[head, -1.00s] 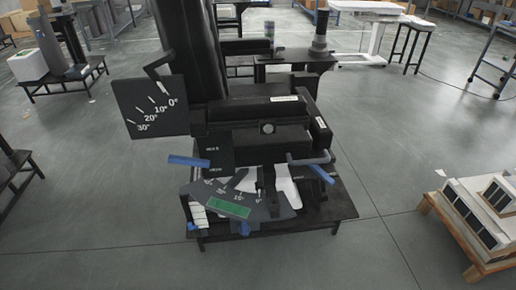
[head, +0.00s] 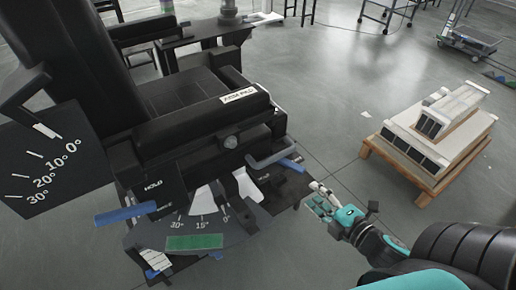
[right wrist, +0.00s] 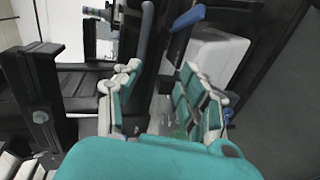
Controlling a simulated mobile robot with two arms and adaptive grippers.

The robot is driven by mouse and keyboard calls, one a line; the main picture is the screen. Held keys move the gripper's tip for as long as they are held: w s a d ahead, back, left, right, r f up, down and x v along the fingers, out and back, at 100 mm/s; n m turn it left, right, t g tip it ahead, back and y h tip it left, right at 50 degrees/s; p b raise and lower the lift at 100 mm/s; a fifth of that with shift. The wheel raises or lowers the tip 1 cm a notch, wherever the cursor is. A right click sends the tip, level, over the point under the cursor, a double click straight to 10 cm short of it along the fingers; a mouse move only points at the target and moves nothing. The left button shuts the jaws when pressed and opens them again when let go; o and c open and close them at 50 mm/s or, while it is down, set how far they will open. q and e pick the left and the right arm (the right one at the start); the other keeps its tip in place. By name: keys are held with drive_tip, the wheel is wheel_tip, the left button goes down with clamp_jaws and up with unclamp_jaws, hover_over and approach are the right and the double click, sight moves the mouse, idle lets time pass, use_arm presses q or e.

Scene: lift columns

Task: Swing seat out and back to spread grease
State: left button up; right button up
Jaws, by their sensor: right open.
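A black seat with a tall back and a flat cushion (head: 190,98) stands on a low black base. Below it a fan-shaped swing scale (head: 203,226) reads 30°, 15° and 0°, with a green band (head: 195,242). A grey loop handle (head: 272,157) is at the seat's front right, with a blue strip beside it. A blue-ended lever (head: 125,215) lies at the left, by the word HOLD. My right gripper (head: 333,206) is right of the handle, apart from it. In the right wrist view its teal-and-white fingers (right wrist: 160,95) are spread and empty. My left gripper is out of view.
A tilt plate (head: 42,165) marked 0° to 30° juts out at the seat's left. A wooden pallet (head: 400,178) with white-and-black boxes stands at the right. A black table (head: 200,32) is behind the seat. Open grey floor lies between seat and pallet.

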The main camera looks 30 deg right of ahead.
wheel_tip(320, 180, up, 2)
drive_tip(key=a, duration=0.1)
drive_tip(key=n, duration=0.1)
approach(275, 156)
drive_tip(key=shift+t, duration=0.3)
drive_tip(key=x, duration=0.3)
drive_tip(key=f+x, duration=0.1)
drive_tip(key=x, duration=0.6)
drive_tip(key=shift+s+f, duration=0.1)
drive_tip(key=shift+f, duration=0.1)
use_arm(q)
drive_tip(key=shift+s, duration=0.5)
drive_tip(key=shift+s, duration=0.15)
use_arm(e)
drive_tip(key=shift+c, duration=0.4)
clamp_jaws()
drive_tip(key=shift+w+a+f+y, duration=0.15)
drive_tip(key=shift+w+f+y, duration=0.1)
drive_tip(key=shift+y, duration=0.05)
